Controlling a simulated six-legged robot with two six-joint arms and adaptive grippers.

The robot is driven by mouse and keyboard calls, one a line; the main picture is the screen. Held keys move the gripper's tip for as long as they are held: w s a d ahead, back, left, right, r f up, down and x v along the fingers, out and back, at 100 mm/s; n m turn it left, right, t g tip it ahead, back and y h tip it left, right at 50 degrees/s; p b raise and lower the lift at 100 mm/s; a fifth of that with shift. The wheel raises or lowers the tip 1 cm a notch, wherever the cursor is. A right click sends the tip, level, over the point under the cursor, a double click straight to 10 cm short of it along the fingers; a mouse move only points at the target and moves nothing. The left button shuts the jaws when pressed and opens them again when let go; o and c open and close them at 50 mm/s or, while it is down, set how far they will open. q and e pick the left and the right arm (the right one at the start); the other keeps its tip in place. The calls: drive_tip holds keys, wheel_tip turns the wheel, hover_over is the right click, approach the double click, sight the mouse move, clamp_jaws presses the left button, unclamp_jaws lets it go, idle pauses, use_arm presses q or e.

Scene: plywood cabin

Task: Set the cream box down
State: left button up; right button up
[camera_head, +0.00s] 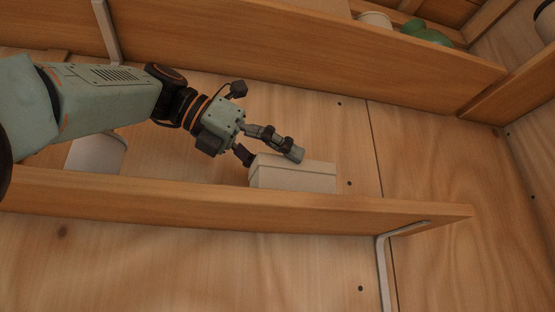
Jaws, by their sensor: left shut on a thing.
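The cream box (300,178) is a low lidded box at the middle shelf (330,206), right of the picture's centre. Its lower part is hidden behind the shelf's front edge, so I cannot tell whether its bottom touches the board. My left gripper (271,157) reaches in from the left and is shut on the box at its left end. One finger lies over the top of the lid and the other is at the left side. My right gripper is not in view.
A white container (97,155) stands on the same shelf, behind my left arm. An upper shelf (300,45) runs overhead, with a white pot (375,19) and green things (428,33) on it. The shelf is clear right of the box. A metal bracket (384,265) supports it.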

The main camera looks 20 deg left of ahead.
use_arm(q)
drive_tip(key=shift+s+d+f, duration=0.1)
drive_tip(key=shift+s+d, duration=0.05)
drive_tip(key=shift+s, duration=0.1)
drive_tip(key=shift+s+a+f, duration=0.1)
drive_tip(key=shift+a+f, duration=0.05)
drive_tip(key=shift+a, duration=0.05)
drive_tip(key=o, duration=1.5)
drive_tip(key=shift+w, duration=0.3)
drive_tip(key=shift+o, duration=1.2)
drive_tip(key=shift+d, duration=0.1)
drive_tip(key=shift+s, duration=0.15)
drive_tip(key=shift+s, duration=0.1)
